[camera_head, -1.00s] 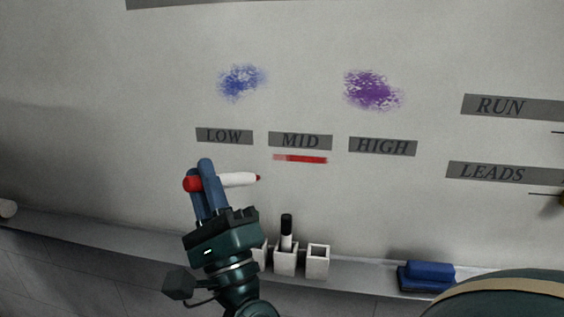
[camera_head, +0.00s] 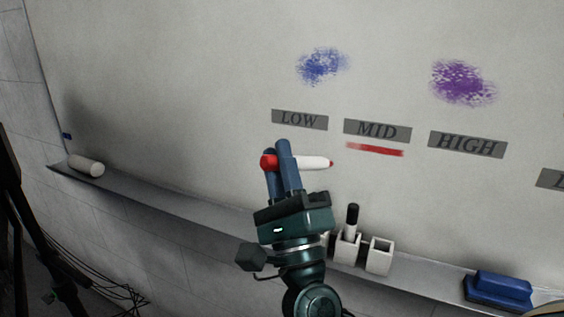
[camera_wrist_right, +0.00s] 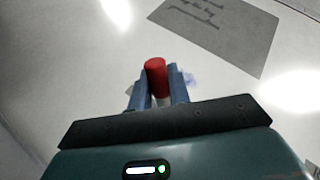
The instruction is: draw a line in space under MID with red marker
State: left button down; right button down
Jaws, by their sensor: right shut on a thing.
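My right gripper (camera_head: 278,168) is shut on the red marker (camera_head: 313,163), a white barrel with a red end and a red tip. The marker lies nearly level, its tip pointing right, in front of the whiteboard below LOW. The right wrist view shows the marker's red end (camera_wrist_right: 156,76) between the blue fingers (camera_wrist_right: 157,88). The MID label (camera_head: 377,131) is on the whiteboard (camera_head: 190,90), right of the gripper. A short red line (camera_head: 375,150) shows just under MID, fainter at its left end. The marker tip is left of this line. My left gripper is not in view.
The tray ledge (camera_head: 190,208) runs below the board. It holds a white roll (camera_head: 86,166), white holders (camera_head: 379,256) with a black-capped marker (camera_head: 352,222), and a blue eraser (camera_head: 500,288). Blue (camera_head: 322,65) and purple (camera_head: 462,82) smudges sit above the labels. Cables (camera_head: 100,290) lie at lower left.

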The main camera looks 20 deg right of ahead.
aim_at(322, 158)
jog(key=w+d, duration=0.4)
jog(key=d, duration=0.1)
jog(key=shift+w+d, duration=0.25)
jog(key=shift+w, duration=0.05)
jog(key=shift+w+d, duration=0.6)
jog(key=shift+d, duration=0.05)
dwell(1.6)
jog(key=shift+s, duration=0.1)
jog(key=shift+s+d, duration=0.4)
jog(key=shift+s, duration=0.1)
jog(key=shift+s+d, duration=0.45)
dwell(0.3)
jog(key=shift+s+d, duration=0.5)
